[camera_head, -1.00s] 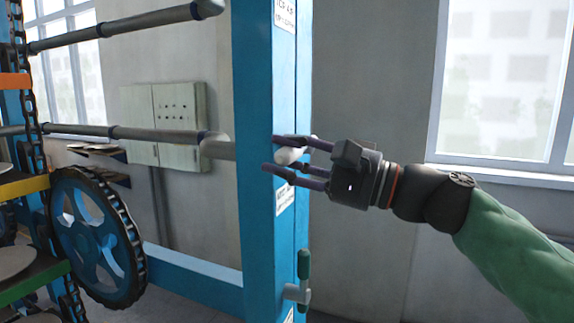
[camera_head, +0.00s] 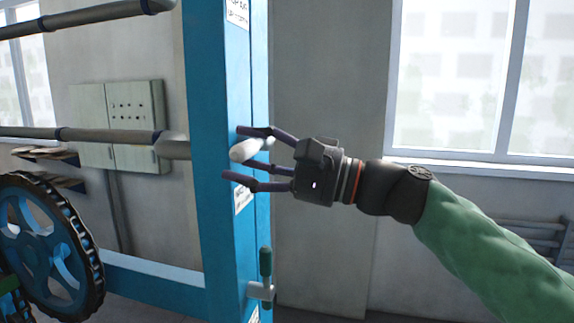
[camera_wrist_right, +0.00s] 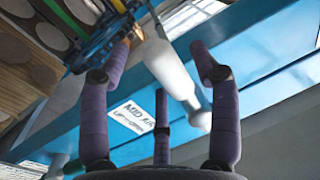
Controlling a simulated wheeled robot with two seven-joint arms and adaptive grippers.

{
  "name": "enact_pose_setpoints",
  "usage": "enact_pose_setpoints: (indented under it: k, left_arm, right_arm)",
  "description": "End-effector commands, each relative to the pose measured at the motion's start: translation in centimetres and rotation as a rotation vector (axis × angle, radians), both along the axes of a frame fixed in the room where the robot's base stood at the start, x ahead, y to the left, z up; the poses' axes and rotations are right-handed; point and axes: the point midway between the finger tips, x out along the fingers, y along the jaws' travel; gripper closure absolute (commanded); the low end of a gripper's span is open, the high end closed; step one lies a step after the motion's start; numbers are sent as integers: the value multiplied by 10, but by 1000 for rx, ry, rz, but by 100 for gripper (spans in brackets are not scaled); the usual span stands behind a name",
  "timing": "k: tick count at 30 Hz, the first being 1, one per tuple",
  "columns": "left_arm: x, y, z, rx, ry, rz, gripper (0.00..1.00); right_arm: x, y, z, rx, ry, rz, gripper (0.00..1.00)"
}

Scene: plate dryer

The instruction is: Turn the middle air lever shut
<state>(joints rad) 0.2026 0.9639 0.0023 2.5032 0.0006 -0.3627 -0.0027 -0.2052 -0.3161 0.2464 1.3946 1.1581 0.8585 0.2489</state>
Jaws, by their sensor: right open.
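The middle air lever (camera_head: 246,149) is a pale white handle on the tall blue post (camera_head: 215,220), pointing left and a little toward me. My right gripper (camera_head: 238,154) is open, with its fingers spread above and below the handle. In the right wrist view the lever (camera_wrist_right: 172,75) lies between the spread purple fingers of my right gripper (camera_wrist_right: 160,60), and I see no clear grip on it. A label (camera_wrist_right: 133,119) reading "MID AIR" is on the blue post there; its smaller line is hard to read. My left gripper is not in view.
A lower lever with a green handle (camera_head: 266,262) stands upright on the same post. A blue chain wheel (camera_head: 45,245) and grey pipes (camera_head: 80,134) are at the left. A grey wall cabinet (camera_head: 117,125) is behind.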

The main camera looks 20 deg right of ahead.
Motion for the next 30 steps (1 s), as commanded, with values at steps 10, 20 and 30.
enact_pose_setpoints:
  k: [10,20,30]
  left_arm:
    - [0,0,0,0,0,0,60]
    - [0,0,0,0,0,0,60]
    - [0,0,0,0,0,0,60]
  right_arm:
    - [-35,-53,-9,0,-1,-6,37]
    - [-56,-84,-15,1,-2,-4,37]
    - [-60,-89,-16,1,-3,-1,37]
